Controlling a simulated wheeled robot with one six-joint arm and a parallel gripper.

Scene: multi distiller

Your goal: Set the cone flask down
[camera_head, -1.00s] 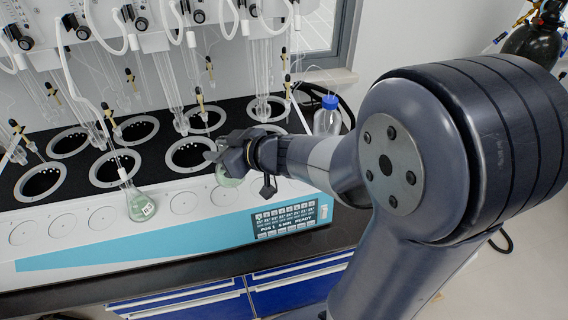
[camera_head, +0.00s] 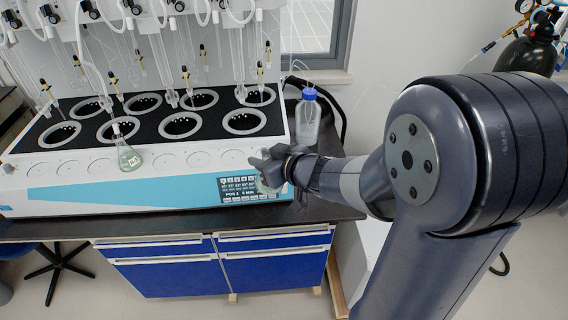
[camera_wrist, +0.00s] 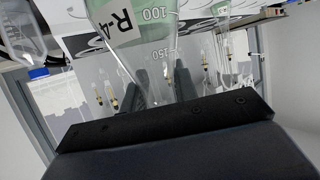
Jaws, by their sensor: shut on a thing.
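A cone flask (camera_wrist: 146,40) with an "R-4" label and 100 and 150 marks is between the dark fingers of my gripper (camera_wrist: 160,84) in the wrist view, which shuts on its neck. In the head view my gripper (camera_head: 270,167) is at the distiller's front right corner, beside the display. The held flask (camera_head: 264,186) shows there only as a pale green patch, mostly hidden by the gripper. A second cone flask (camera_head: 129,157) with green liquid and a label stands on the distiller's white front ledge, to the left.
The distiller (camera_head: 60,168) has round heating wells with glass tubes above. Flat round places (camera_head: 200,160) along its front ledge look empty. A blue-capped bottle (camera_head: 308,120) stands right of it on the dark bench (camera_head: 330,205). Blue drawers (camera_head: 275,265) are below.

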